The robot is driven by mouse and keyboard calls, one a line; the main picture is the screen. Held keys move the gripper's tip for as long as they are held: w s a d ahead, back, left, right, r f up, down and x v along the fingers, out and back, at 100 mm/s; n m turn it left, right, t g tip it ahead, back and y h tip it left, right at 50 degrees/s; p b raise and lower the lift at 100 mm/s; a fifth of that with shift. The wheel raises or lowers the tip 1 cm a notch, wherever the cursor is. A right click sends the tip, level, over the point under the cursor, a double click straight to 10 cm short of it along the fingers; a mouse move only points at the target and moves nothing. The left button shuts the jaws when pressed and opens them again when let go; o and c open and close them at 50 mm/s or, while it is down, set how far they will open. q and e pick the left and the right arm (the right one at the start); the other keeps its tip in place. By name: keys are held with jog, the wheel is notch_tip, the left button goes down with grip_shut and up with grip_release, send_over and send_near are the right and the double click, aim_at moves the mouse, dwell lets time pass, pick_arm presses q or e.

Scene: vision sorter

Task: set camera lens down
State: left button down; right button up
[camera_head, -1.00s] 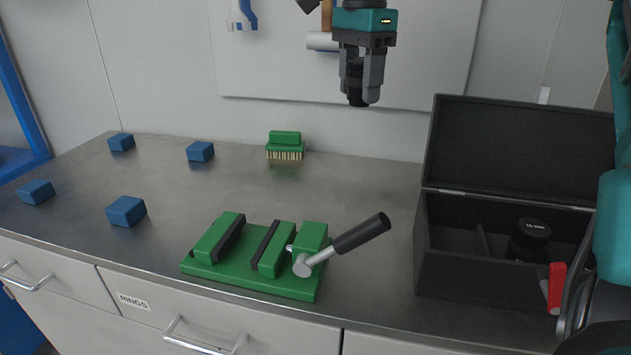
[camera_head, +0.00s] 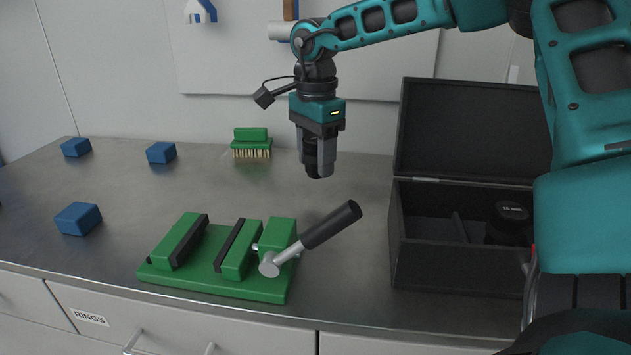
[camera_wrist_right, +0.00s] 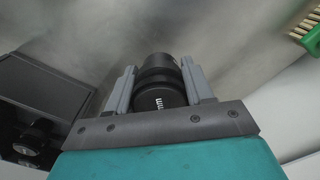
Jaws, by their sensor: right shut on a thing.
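My right gripper (camera_head: 318,160) is shut on a black camera lens (camera_wrist_right: 160,82). In the head view it hangs above the bench, behind the vise handle and left of the black case. In the right wrist view the lens sits between the two grey fingers, with part of a white "mm" marking showing. In the head view only the dark lower end of the held lens (camera_head: 314,172) shows below the fingers. Clear space shows between it and the bench top. My left gripper is not in view.
A green vise (camera_head: 215,284) with a black-handled lever (camera_head: 332,225) stands in front. The open black case (camera_head: 440,268) at right holds another lens (camera_head: 511,218). A green brush (camera_head: 251,142) and blue blocks (camera_head: 78,218) lie on the bench (camera_head: 340,290).

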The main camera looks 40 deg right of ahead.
aim_at(316, 176)
jog(key=shift+f+b, duration=0.3)
jog(key=shift+f, duration=1.95)
jog(key=shift+f, duration=0.2)
jog(key=o, duration=1.2)
jog(key=shift+r, duration=0.1)
jog(key=shift+r, duration=0.2)
notch_tip(316, 176, up, 12)
jog(key=shift+f+p, duration=0.15)
jog(key=shift+p, duration=0.8)
